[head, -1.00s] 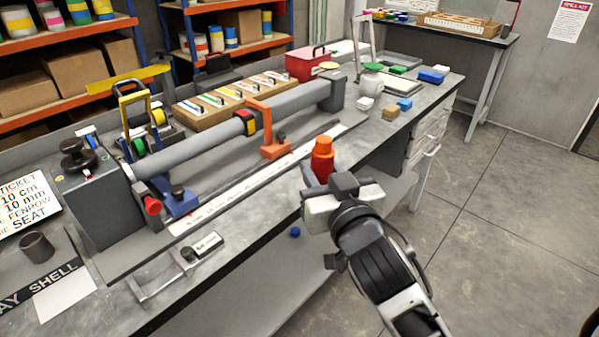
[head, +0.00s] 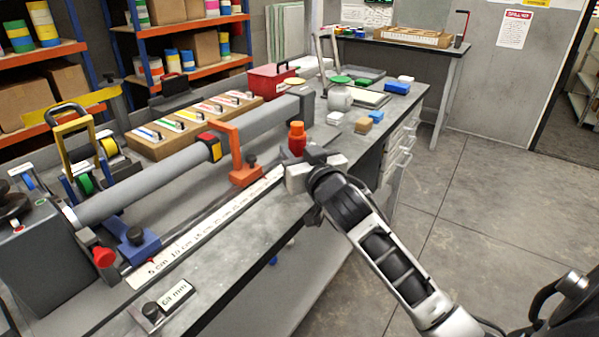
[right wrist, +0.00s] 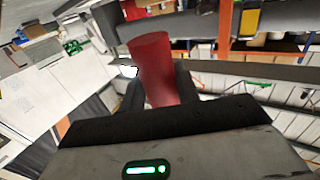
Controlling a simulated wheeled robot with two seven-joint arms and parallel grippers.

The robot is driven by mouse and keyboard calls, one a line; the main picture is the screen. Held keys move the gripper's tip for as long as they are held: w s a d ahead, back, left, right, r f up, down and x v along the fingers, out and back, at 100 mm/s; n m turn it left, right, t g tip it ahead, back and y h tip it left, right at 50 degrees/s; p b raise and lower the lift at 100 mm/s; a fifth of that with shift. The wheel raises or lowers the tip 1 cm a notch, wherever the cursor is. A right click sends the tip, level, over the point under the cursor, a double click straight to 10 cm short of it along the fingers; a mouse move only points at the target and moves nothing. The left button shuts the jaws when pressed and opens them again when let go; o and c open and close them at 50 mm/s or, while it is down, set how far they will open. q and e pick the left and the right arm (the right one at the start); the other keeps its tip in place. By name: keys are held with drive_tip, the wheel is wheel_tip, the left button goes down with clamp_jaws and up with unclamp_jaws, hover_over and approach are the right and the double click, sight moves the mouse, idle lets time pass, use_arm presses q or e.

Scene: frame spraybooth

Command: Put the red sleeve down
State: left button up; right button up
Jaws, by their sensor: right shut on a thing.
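The red sleeve (head: 296,146) is an upright red cylinder with a brighter orange-red upper part in the head view. My right gripper (head: 303,167) is shut on it near the bench's front edge, to the right of the orange bracket (head: 244,172). The right wrist view shows the red sleeve (right wrist: 158,68) between the two dark fingers of my right gripper (right wrist: 160,92). The sleeve's lower end is hidden by the gripper in the head view, and I cannot tell its height above the bench. My left gripper is not in view.
A long grey tube (head: 155,187) lies along the bench with a scale strip (head: 205,232) in front. Behind stand a wooden rack (head: 160,145) and a red box (head: 271,81). A white jar (head: 340,98) and small blocks stand beyond the sleeve. Floor at right is clear.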

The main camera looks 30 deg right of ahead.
drive_tip(key=f, duration=0.1)
drive_tip(key=w+d+f, duration=0.1)
drive_tip(key=shift+w+d+f, duration=0.35)
drive_tip(key=shift+f, duration=0.05)
drive_tip(key=shift+w+d+f+b, duration=0.1)
drive_tip(key=shift+f+b, duration=0.05)
drive_tip(key=shift+f, duration=0.75)
drive_tip(key=shift+w+d+f+b, duration=0.1)
drive_tip(key=shift+f+b, duration=0.05)
drive_tip(key=shift+f, duration=0.75)
drive_tip(key=shift+f, duration=0.15)
drive_tip(key=o, duration=1)
